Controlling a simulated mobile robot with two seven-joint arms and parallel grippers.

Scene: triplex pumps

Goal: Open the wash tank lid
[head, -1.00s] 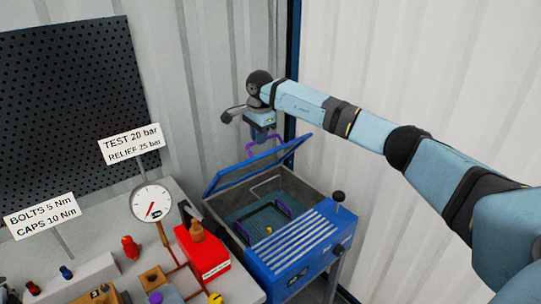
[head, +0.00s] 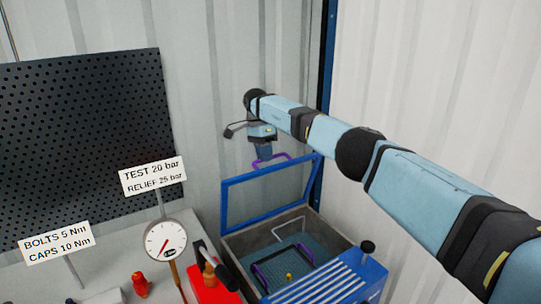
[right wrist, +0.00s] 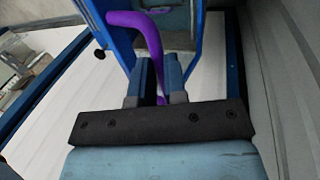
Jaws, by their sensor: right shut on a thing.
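The wash tank (head: 372,275) is a blue box with a grey basin, at the lower right of the head view. Its blue-framed lid (head: 225,207) stands raised and steep at the back of the basin. A purple handle (head: 280,156) sits on the lid's upper edge; it also shows in the right wrist view (right wrist: 148,38). My right gripper (head: 264,158) is above the lid's top edge, shut on this handle. Its fingers (right wrist: 156,84) close around the lower part of the handle in the wrist view. My left gripper is not in view.
A basket with purple handles (head: 262,278) lies in the tank basin. Left of the tank are a pressure gauge (head: 165,240), a red box (head: 215,290) and a dark pegboard (head: 80,150). The corrugated wall (head: 235,60) is close behind the lid.

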